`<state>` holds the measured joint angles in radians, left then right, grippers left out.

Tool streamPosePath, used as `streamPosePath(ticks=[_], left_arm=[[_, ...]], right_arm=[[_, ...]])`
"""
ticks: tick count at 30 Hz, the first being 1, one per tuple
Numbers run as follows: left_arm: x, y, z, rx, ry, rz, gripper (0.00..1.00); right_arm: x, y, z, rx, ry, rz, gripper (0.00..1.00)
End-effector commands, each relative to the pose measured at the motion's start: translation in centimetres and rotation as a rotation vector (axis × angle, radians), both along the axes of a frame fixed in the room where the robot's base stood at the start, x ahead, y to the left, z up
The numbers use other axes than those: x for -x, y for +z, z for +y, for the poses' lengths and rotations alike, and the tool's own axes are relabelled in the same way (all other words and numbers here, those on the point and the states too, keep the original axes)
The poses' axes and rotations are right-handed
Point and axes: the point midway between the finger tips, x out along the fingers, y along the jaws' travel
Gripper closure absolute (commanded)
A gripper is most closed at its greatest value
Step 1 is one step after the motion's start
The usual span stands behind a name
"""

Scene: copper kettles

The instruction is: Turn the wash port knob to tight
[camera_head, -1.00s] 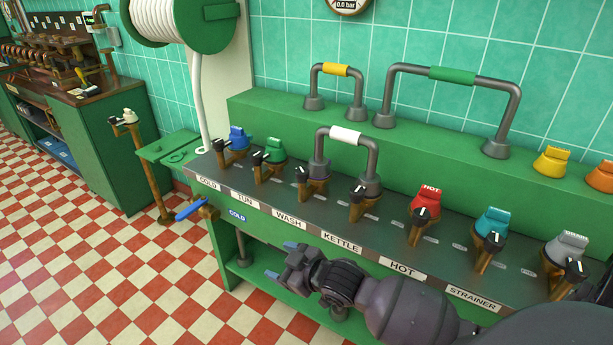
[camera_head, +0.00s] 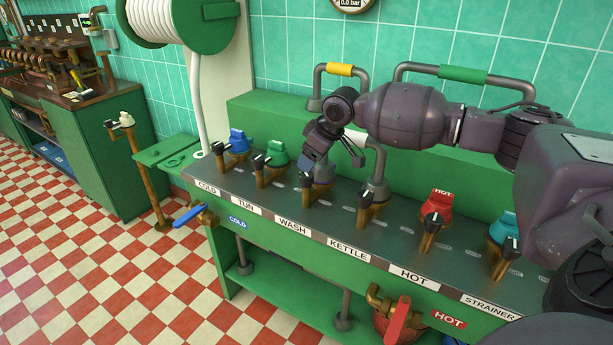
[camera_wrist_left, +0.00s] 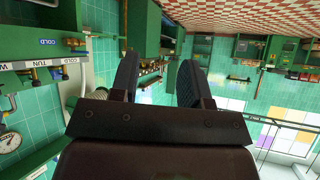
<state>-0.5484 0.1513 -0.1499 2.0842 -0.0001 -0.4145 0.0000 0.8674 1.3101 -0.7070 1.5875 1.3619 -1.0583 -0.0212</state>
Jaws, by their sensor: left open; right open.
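The wash port knob (camera_head: 306,181) is a small black knob with a white mark on a brass fitting, behind the WASH label (camera_head: 292,226). A grey pipe with a white grip (camera_head: 355,144) arches between the wash and kettle ports; my right arm partly hides it. My right gripper (camera_head: 311,160) is open and hangs just above and behind the wash knob, fingers pointing down. I cannot tell whether it touches the knob or pipe. My left gripper (camera_wrist_left: 158,82) is open and empty in the left wrist view, away from the knob.
The kettle knob (camera_head: 364,202) stands to the right of the wash knob, and the tun knob (camera_head: 260,161) to the left. A green raised ledge (camera_head: 262,108) runs behind them with a yellow-gripped pipe (camera_head: 339,69).

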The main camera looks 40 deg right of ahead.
Motion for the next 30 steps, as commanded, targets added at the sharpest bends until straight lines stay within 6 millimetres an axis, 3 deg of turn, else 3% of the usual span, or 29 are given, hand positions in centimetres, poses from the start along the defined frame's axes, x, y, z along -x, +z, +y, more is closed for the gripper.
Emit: streamPosePath(ticks=[4, 8, 24, 30], left_arm=[[0.0, 0.0, 0.0, 0.001, -0.001, -0.001, 0.57], [0.0, 0.0, -0.1, 0.001, -0.001, -0.001, 0.57], [0.9, -2.6, -0.1, 0.001, -0.002, 0.042, 0.57], [0.4, -2.5, -0.1, 0.001, -0.003, 0.034, 0.57]], right_arm=[[0.5, 2.0, -1.8, -0.022, -0.045, 0.072, 0.31], [0.7, 2.1, -2.2, -0.033, -0.058, 0.096, 0.31], [-2.1, -5.6, -1.0, -0.034, -0.057, 0.100, 0.31], [-2.8, -7.2, -0.7, -0.035, -0.056, 0.096, 0.31]])
